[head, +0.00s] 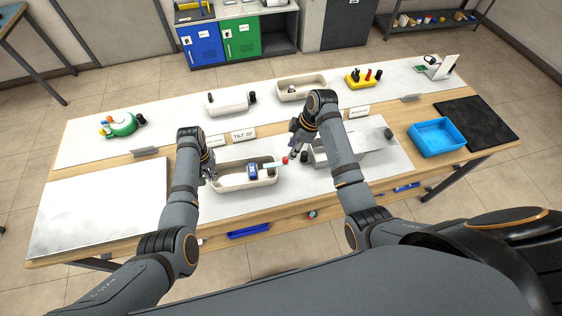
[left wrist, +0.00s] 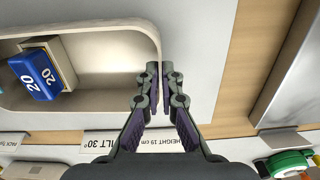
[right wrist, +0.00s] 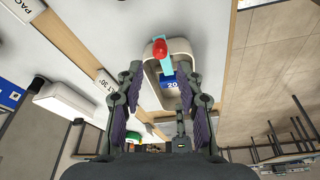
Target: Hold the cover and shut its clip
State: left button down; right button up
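The cream tray-like cover (head: 232,182) lies on the near white mat, with a blue block (head: 252,172) marked 20 inside it. A teal lever (head: 272,164) with a red knob (head: 285,160) sticks out over its right end; I take this for the clip. It looks raised, not flat. My left gripper (head: 211,176) is closed about the cover's left end wall; the left wrist view shows the fingertips (left wrist: 159,70) on either side of the rim (left wrist: 157,42). My right gripper (right wrist: 161,82) is open and empty, with the red knob (right wrist: 159,47) ahead between its fingers, apart from them.
A white box (head: 365,148) with black knobs stands right of the cover, close to my right arm. Behind are another cream tray (head: 302,87), a white unit (head: 228,102) and a yellow block (head: 360,80). A blue bin (head: 437,137) is at right. The left mat (head: 95,210) is clear.

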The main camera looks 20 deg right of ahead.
jog(key=shift+x, duration=3.05)
grip_shut()
